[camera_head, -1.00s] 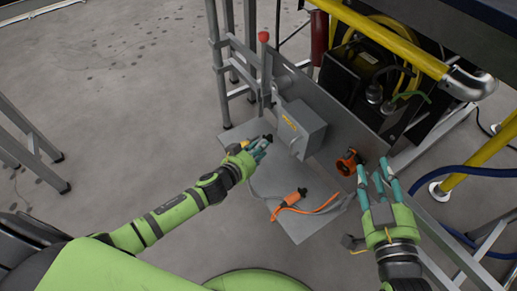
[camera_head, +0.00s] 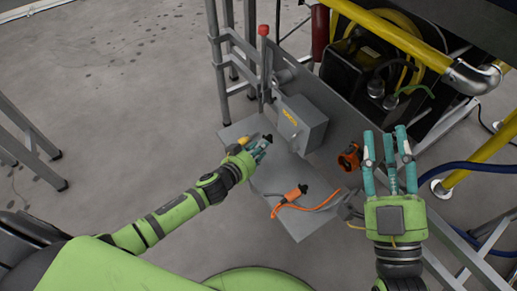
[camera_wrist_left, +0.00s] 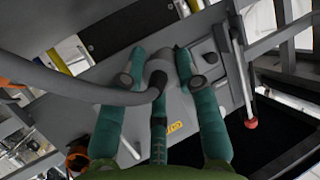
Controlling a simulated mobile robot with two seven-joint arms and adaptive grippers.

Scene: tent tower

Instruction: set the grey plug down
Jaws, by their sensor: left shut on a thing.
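My left gripper (camera_head: 260,147) is shut on the grey plug, over the upper left part of the grey metal shelf. In the left wrist view the grey plug (camera_wrist_left: 158,68) sits between the teal fingers, and its thick grey cable (camera_wrist_left: 75,85) runs off to the left. In the head view the fingers mostly hide the plug; a dark end shows at their tips. I cannot tell whether the plug touches the shelf (camera_head: 240,130). My right gripper (camera_head: 388,150) is open and empty, to the right of the shelf.
An orange plug (camera_head: 293,194) with an orange cable lies on the shelf's lower part. A grey box (camera_head: 302,124) and an orange-black socket (camera_head: 349,157) are beside the back panel. A red-knobbed lever (camera_head: 263,60) stands behind. Yellow pipes (camera_head: 395,35) cross the upper right.

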